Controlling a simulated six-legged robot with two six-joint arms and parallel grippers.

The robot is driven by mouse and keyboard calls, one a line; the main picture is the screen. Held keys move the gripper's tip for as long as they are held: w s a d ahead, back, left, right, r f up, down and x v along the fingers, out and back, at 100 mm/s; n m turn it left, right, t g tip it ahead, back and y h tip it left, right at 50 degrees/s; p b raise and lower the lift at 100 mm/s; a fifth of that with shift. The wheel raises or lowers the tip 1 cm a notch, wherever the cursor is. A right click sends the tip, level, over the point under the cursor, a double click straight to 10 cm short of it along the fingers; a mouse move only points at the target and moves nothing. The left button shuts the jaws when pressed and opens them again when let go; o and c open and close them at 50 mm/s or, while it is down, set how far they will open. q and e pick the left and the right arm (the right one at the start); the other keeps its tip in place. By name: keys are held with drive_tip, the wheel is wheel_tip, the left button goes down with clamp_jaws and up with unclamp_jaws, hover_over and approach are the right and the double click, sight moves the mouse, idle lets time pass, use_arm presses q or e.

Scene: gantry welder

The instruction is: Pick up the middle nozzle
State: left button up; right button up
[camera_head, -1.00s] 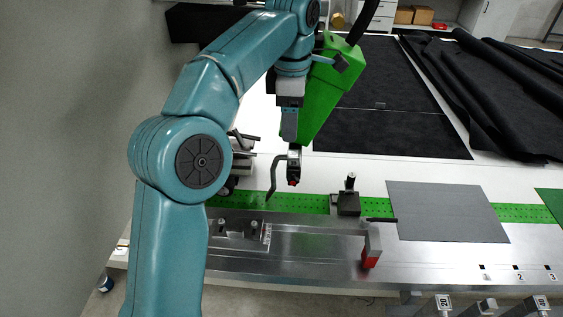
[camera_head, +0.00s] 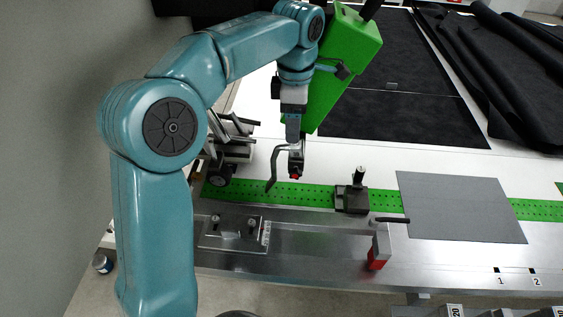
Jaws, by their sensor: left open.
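Parts of several grey blocks show at the bottom right edge of the head view. One has the label 20 (camera_head: 454,311). The block to its right (camera_head: 494,312), which may be the middle nozzle, is almost wholly cut off by the frame edge, so its shape cannot be told. My left gripper (camera_head: 292,129) points down in the upper middle, open and seen edge-on, in front of the green machine head. It is far up and left of the grey blocks, with nothing visible held in it. My right gripper is out of view.
The green machine head (camera_head: 328,82) and a curved metal piece (camera_head: 272,170) are close to my left gripper. A black clamp (camera_head: 352,199) and red-based post (camera_head: 379,250) stand along the rail. A grey sheet (camera_head: 460,205) lies flat at right, beside bare metal table.

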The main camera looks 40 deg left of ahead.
sight(296, 151)
use_arm(q)
drive_tip(key=f, duration=0.5)
drive_tip(key=f+p, duration=0.1)
drive_tip(key=f, duration=0.1)
drive_tip(key=shift+a+f, duration=0.15)
drive_tip(key=shift+a, duration=0.2)
drive_tip(key=shift+w+a+f, duration=0.15)
drive_tip(key=shift+f, duration=0.25)
drive_tip(key=shift+r, duration=0.1)
drive_tip(key=c, duration=1.2)
